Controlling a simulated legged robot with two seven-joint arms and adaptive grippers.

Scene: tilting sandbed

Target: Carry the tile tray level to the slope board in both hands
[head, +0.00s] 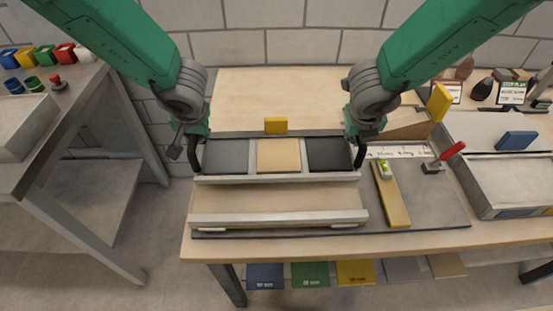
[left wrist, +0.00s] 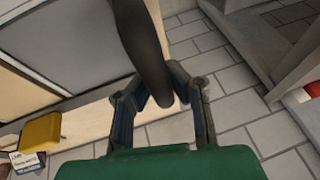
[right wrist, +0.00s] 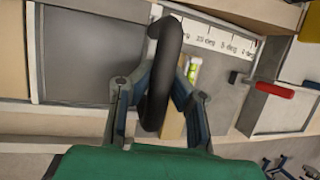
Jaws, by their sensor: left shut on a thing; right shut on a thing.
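The tile tray (head: 230,179) holds a dark grey, a tan and a black tile side by side, and looks about level in the head view. My left gripper (head: 195,140) is shut on its black left handle (left wrist: 145,45). My right gripper (head: 357,135) is shut on its black right handle (right wrist: 162,70). The slope board (head: 275,200), pale wood with a light rail (head: 280,217) along its near edge, lies just below the tray in the picture. The tray covers its far part. I cannot tell whether tray and board touch.
A yellow block (head: 276,126) shows just behind the tray. Right of the board are a wooden bar (head: 396,205) with a green level (head: 384,169), a degree scale (head: 405,151), a red-handled clamp (head: 452,151) and a grey sand bed (head: 515,180). A grey table (head: 60,130) stands left across a gap.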

